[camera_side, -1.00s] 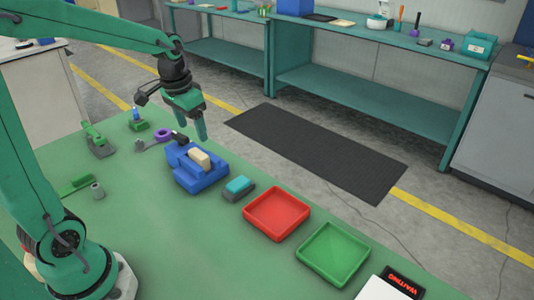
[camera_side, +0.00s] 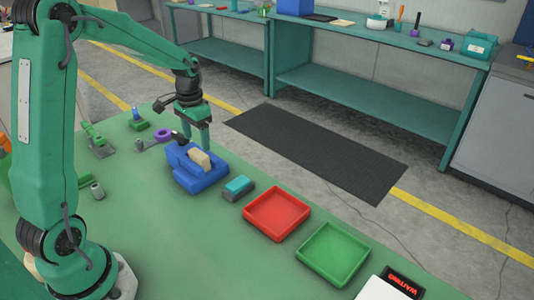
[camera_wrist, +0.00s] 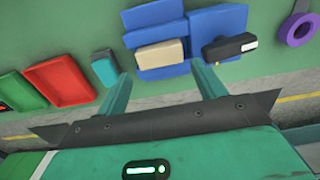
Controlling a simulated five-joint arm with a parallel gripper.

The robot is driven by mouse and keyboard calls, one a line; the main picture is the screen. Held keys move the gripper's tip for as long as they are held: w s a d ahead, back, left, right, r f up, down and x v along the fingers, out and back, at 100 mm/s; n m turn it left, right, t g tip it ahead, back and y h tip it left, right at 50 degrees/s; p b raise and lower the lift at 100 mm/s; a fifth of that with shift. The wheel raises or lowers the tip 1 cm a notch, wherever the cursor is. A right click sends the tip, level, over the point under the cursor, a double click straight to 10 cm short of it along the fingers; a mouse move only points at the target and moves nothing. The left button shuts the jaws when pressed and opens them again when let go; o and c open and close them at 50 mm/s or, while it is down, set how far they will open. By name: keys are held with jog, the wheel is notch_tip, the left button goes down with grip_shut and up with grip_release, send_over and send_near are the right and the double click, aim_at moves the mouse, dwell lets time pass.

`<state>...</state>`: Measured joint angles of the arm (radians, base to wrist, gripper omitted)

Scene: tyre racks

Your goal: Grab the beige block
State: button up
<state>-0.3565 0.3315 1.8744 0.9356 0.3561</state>
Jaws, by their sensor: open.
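The beige block (camera_side: 200,160) sits in the blue holder (camera_side: 184,182), near its right side. In the wrist view the beige block (camera_wrist: 160,56) lies ahead of my fingers, on the blue holder (camera_wrist: 216,22). My gripper (camera_side: 193,142) hangs pointing down just behind the holder, close above the block and apart from it. In the wrist view my gripper (camera_wrist: 163,78) has its two teal fingers spread wide with nothing between them. The block's lower part is hidden by the holder.
A teal block on a dark base (camera_side: 238,188), a red tray (camera_side: 277,214) and a green tray (camera_side: 333,254) stand to the right. A black-handled tool (camera_wrist: 230,46) lies on the holder. A purple ring (camera_side: 163,134) lies behind left. The front of the green table is clear.

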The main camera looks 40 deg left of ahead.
aim_at(198, 153)
jog(key=shift+f, duration=0.75)
jog(key=shift+f, duration=0.1)
jog(key=shift+s+f, duration=0.1)
jog(key=shift+f, duration=2.45)
jog(key=shift+c, duration=0.2)
jog(key=c, duration=0.6)
